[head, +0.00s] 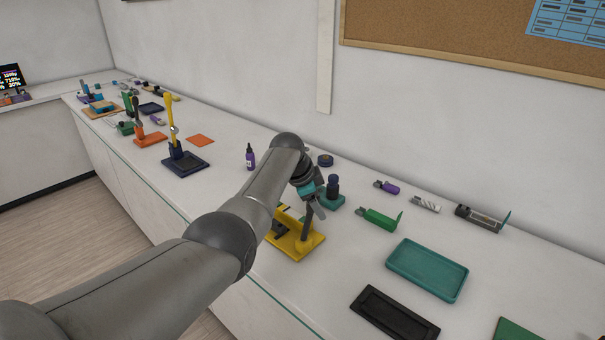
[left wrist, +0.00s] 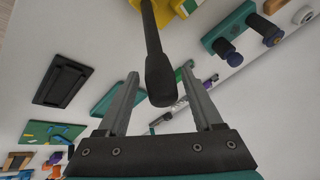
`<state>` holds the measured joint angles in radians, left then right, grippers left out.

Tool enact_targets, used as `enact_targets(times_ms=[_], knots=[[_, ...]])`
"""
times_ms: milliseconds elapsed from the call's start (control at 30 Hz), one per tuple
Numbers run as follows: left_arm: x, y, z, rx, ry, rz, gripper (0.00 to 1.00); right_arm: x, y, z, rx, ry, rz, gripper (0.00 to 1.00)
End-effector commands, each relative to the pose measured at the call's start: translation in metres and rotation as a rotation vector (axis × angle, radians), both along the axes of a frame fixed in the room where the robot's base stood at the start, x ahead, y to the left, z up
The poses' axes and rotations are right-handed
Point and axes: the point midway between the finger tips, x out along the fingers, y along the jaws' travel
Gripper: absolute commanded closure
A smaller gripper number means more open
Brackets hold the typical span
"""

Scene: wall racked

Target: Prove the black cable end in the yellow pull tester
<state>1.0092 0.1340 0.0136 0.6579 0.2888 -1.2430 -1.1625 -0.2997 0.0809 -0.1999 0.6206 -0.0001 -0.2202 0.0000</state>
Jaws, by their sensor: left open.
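The yellow pull tester (head: 314,241) stands on the counter near the middle of the head view. A dark upright rod with a thicker black end (left wrist: 160,82) rises from the yellow part (left wrist: 180,6) in the left wrist view. I cannot clearly make out the black cable end. My forearm and hand hide part of the tester. My right gripper is not in view.
A teal block with a dark knob (head: 333,184) stands close behind the tester. A green tool (head: 382,219), a teal tray (head: 427,268) and a black tray (head: 395,315) lie to the right. A purple bottle (head: 250,157) stands behind my arm. The wall bounds the counter's back.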

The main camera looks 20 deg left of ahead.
Motion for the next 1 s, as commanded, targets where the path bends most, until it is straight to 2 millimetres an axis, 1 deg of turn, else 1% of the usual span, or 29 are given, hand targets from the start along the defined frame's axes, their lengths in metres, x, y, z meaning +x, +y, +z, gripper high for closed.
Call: enact_targets(times_ms=[33,100,333,533,800,1000], knots=[[-0.003,0.001,0.007,0.000,-0.001,0.000,0.33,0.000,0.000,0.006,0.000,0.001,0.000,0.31],[-0.005,0.002,0.013,0.001,-0.002,0.000,0.33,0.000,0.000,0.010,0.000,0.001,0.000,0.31],[-0.016,0.006,0.033,0.002,-0.003,0.000,0.33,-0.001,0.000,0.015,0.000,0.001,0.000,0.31],[-0.027,0.010,0.054,0.002,-0.003,0.001,0.33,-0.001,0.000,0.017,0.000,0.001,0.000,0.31],[-0.044,0.017,0.090,0.003,-0.005,0.001,0.33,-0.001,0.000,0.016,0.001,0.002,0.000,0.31],[-0.055,0.021,0.112,0.003,-0.004,0.001,0.33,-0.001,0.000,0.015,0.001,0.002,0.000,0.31]])
